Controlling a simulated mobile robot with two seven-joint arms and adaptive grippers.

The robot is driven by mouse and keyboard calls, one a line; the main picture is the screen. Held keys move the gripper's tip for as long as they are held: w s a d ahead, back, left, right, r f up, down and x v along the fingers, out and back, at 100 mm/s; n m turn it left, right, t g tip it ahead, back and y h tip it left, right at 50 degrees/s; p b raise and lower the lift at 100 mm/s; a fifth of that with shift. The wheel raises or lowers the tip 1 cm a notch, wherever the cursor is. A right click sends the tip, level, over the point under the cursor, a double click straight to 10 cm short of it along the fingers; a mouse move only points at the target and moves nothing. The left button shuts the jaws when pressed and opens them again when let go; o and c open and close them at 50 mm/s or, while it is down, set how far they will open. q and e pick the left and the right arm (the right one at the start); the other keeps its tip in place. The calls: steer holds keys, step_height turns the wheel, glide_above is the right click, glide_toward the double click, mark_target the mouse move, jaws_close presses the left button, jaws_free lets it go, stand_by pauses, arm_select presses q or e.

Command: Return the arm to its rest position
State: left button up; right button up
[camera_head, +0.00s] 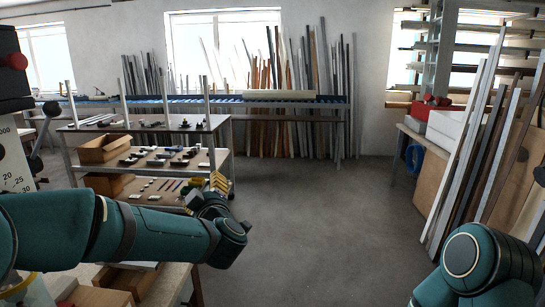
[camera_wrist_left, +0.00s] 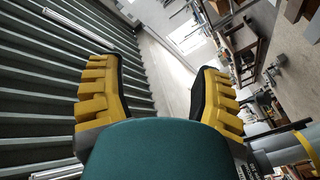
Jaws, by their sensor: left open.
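My left arm reaches in from the left in the head view, and its gripper (camera_head: 218,182) points away from the camera, in front of the shelf cart. In the left wrist view, the gripper (camera_wrist_left: 160,88) has its two yellow ridged fingers spread wide apart with nothing between them. A teal part of my own arm covers the bottom middle of that view. My right arm shows only as a teal joint at the lower right of the head view; its gripper is out of frame.
A shelf cart (camera_head: 150,126) with small parts and cardboard boxes (camera_head: 102,148) stands beyond the left gripper. Long profiles (camera_head: 468,150) lean at the right. A bench with boxes (camera_head: 130,280) lies below the left arm. The middle floor (camera_head: 320,220) is clear.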

arm_select(q)
steer(key=s+d+f+m+g+h+b, duration=0.1)
steer(key=s+f+m+g+h, duration=0.15)
steer(key=f, duration=0.75)
steer(key=s+d+f+m+g+h+b, duration=0.1)
steer(key=f+m+h, duration=0.15)
steer(key=f, duration=0.75)
steer(key=s+d+f+m+g+h, duration=0.1)
steer(key=d+f+m+g+h, duration=0.15)
steer(key=f, duration=0.75)
steer(key=s+d+f+m+g+h+b, duration=0.1)
steer(key=s+f+m+g+h+b, duration=0.2)
steer(key=s+f+g, duration=0.5)
steer(key=s+f, duration=1.3)
steer(key=s, duration=0.2)
steer(key=shift+s+m+g+h, duration=0.2)
steer(key=shift+m+g+h, duration=0.15)
steer(key=shift+g, duration=0.05)
steer(key=shift+f, duration=0.1)
